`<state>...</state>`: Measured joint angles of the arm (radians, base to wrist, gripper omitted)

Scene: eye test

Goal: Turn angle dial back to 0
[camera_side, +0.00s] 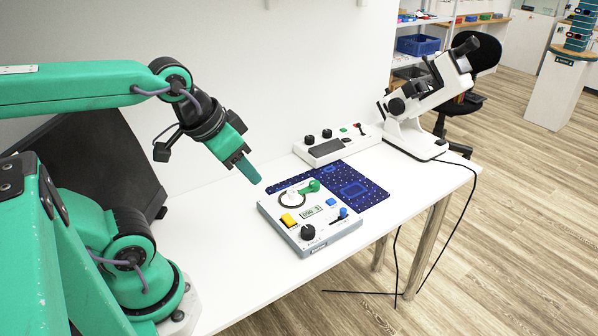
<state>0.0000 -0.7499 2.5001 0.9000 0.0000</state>
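A light grey control box (328,234) lies on the white table. On its top are a small display (311,212) that seems to read about 090, a dark ring-shaped dial (283,198) at the back left, a green handle (312,186) beside it, and a black knob (307,232) at the front. No label shows which one is the angle dial. My gripper (254,179) hangs tilted down above the box's back left corner, apart from it. Its green fingers overlap from this side, so I cannot see a gap. Nothing shows held.
The box also carries a yellow button (288,220), a blue button (330,202) and a small blue lever (343,212). A blue patterned mat (372,192) lies behind it. Another control box (362,141) and a white microscope-like instrument (412,140) stand farther back. The table front left is bare.

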